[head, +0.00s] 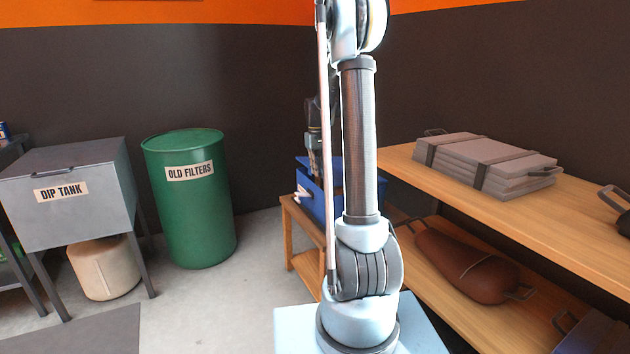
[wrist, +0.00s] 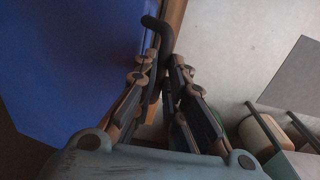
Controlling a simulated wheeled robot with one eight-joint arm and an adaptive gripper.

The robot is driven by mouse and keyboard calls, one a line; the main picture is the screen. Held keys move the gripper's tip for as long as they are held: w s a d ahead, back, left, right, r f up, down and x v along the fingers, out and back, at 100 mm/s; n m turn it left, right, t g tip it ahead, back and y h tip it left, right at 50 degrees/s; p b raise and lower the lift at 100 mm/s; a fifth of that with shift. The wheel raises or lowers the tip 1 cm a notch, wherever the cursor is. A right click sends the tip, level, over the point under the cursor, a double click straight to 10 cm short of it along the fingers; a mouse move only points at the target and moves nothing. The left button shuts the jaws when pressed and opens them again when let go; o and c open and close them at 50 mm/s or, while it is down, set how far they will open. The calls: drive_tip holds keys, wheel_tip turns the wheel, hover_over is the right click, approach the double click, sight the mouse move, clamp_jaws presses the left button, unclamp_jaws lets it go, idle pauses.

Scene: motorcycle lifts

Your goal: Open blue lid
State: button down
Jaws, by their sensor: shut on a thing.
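In the wrist view the blue lid (wrist: 60,75) fills the left side as a broad flat surface. My gripper (wrist: 168,70) is shut on a dark, bent handle (wrist: 162,32) beside the blue surface. The fingers hide much of the handle. I cannot tell from these views how far the lid is raised.
The box rests on a wooden table (head: 288,215). A wooden shelf (head: 565,225) with strapped grey cases (head: 480,160) is at right. A green drum (head: 200,220) and a grey dip tank (head: 70,215) stand at left. Bare floor (head: 190,300) lies between.

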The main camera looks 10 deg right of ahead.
drive_tip(key=w+d+r, duration=0.3)
drive_tip(key=d+r, duration=0.8)
drive_tip(key=w+d+r+y, duration=0.1)
drive_tip(key=w+d+r, duration=0.2)
drive_tip(key=d+r, duration=0.8)
drive_tip(key=shift+w+r, duration=0.2)
drive_tip(key=shift+r, duration=0.15)
drive_tip(key=shift+w+d+f, duration=0.1)
drive_tip(key=shift+f, duration=0.05)
drive_tip(key=c, duration=1.9)
unclamp_jaws()
drive_tip(key=shift+o, duration=1.2)
drive_tip(key=shift+w+d+f+g, duration=0.1)
drive_tip(key=shift+w+f+g, duration=0.2)
drive_tip(key=shift+w+f, duration=0.8)
wheel_tip(320, 180, up, 14)
drive_tip(key=shift+s+d+f, duration=0.15)
drive_tip(key=shift+s+f, duration=0.05)
drive_tip(key=shift+s, duration=0.25)
